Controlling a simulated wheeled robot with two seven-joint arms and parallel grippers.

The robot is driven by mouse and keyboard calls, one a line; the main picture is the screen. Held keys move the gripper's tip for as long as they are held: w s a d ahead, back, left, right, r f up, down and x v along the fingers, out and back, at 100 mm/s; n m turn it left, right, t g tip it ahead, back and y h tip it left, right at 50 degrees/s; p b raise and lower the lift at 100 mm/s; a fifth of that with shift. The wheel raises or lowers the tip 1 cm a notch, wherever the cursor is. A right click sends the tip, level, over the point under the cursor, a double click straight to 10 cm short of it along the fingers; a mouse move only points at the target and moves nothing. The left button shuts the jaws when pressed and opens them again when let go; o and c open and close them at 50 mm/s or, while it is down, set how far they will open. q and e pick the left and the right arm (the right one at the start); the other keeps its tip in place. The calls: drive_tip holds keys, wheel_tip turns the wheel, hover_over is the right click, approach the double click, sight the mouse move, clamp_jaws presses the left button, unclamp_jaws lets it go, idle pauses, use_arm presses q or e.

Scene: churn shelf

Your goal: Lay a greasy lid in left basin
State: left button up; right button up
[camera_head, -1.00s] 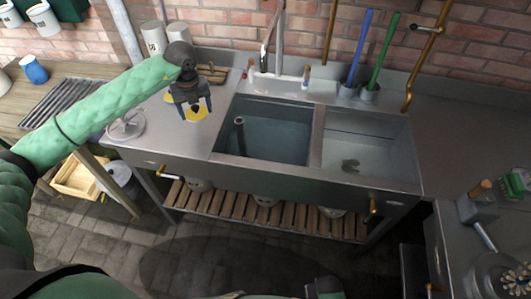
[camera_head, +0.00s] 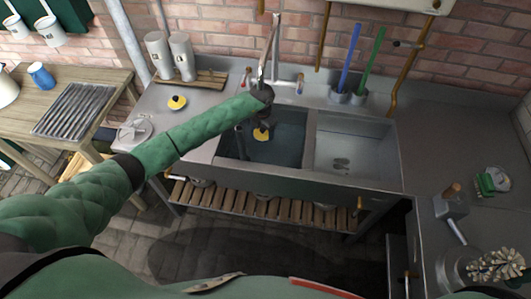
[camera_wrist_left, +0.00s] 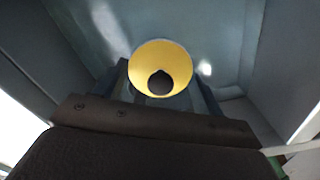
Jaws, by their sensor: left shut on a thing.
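My left gripper (camera_head: 262,127) reaches over the left basin (camera_head: 290,152) of the steel sink. It is shut on a yellow lid (camera_head: 261,135) with a dark knob. In the left wrist view the lid (camera_wrist_left: 176,53) sits between the fingers, with the basin's grey-blue floor and walls around it. I cannot tell how far the lid is above the basin floor. A second yellow lid (camera_head: 177,102) with a dark knob lies on the steel drainboard left of the sink. My right gripper is not in view.
The right basin (camera_head: 355,165) holds a small dark item. The tap (camera_head: 270,50) stands behind the left basin, close to my wrist. Two pale canisters (camera_head: 181,57) stand on a wooden rack at the back left. Blue and green handled brushes stand at the back right.

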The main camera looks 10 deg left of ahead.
use_arm(q)
drive_tip(key=s+d+f+m+p, duration=0.1)
drive_tip(key=s+d+f+p, duration=0.2)
drive_tip(key=d, duration=0.4)
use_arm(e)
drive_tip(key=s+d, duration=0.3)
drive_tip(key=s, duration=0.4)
use_arm(q)
drive_tip(key=b, duration=0.3)
hover_over(278, 159)
wheel_tip(278, 159, down, 7)
drive_tip(key=shift+s+f, duration=0.1)
drive_tip(key=shift+f+b, duration=0.3)
drive_tip(key=shift+f, duration=0.15)
wheel_tip(278, 159, down, 3)
drive_tip(key=shift+r+b, duration=0.2)
drive_tip(key=shift+b, duration=0.6)
drive_tip(key=shift+f, duration=0.2)
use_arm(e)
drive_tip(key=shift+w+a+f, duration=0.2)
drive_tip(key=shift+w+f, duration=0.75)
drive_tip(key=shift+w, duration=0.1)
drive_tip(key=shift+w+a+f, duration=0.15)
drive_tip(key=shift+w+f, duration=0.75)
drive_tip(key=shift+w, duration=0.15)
use_arm(q)
drive_tip(key=shift+f, duration=0.1)
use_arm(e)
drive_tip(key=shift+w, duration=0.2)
